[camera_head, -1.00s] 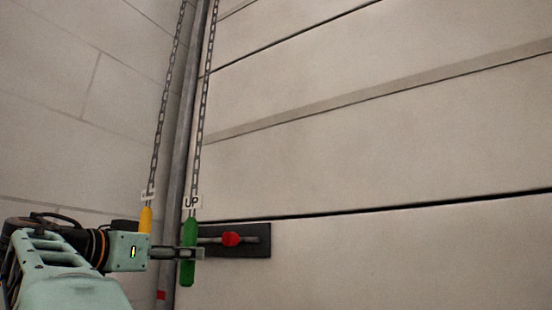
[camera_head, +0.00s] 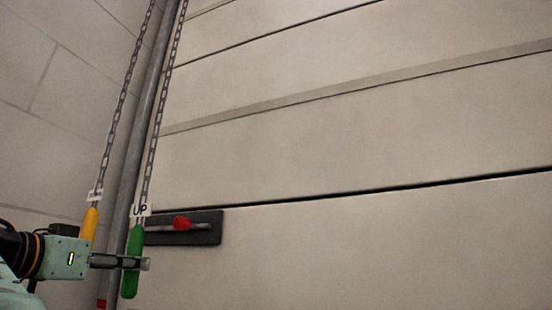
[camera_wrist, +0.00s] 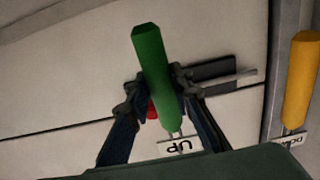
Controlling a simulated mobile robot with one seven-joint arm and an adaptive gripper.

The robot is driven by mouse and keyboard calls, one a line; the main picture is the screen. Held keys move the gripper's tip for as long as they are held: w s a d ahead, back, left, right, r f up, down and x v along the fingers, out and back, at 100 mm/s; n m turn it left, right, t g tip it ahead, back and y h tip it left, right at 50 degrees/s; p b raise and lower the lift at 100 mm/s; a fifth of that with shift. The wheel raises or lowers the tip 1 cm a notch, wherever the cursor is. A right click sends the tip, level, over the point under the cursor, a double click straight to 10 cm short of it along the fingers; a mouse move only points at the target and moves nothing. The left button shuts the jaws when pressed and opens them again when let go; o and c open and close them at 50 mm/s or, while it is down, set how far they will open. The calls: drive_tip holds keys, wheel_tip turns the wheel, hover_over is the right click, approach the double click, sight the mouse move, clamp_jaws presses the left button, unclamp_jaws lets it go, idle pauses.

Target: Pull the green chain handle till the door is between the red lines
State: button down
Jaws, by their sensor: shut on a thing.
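The green chain handle (camera_head: 132,272), under a tag reading UP, hangs at the lower left of the head view. It stands upright in the middle of the wrist view (camera_wrist: 152,70). My gripper (camera_head: 135,263) is shut on it, with one finger on each side. The large pale panelled door (camera_head: 350,130) fills the right of the head view. A red mark (camera_head: 101,303) shows low on the grey post; I cannot see a second red line, nor the door's lower edge.
A yellow handle (camera_head: 89,223) hangs on its own chain just left of the green one. A grey vertical post (camera_head: 133,140) runs behind the chains. A dark latch plate with a red knob (camera_head: 182,222) sits on the door close by. A block wall (camera_head: 50,100) is at the left.

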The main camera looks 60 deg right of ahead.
sight(131, 238)
wheel_tip(131, 238, down, 20)
drive_tip(key=b, duration=1.7)
drive_tip(key=shift+r+b, duration=0.25)
drive_tip(key=shift+b, duration=0.1)
wheel_tip(131, 238, up, 24)
drive_tip(key=p, duration=1.9)
drive_tip(key=shift+r, duration=0.15)
wheel_tip(131, 238, down, 12)
drive_tip(key=b, duration=1.2)
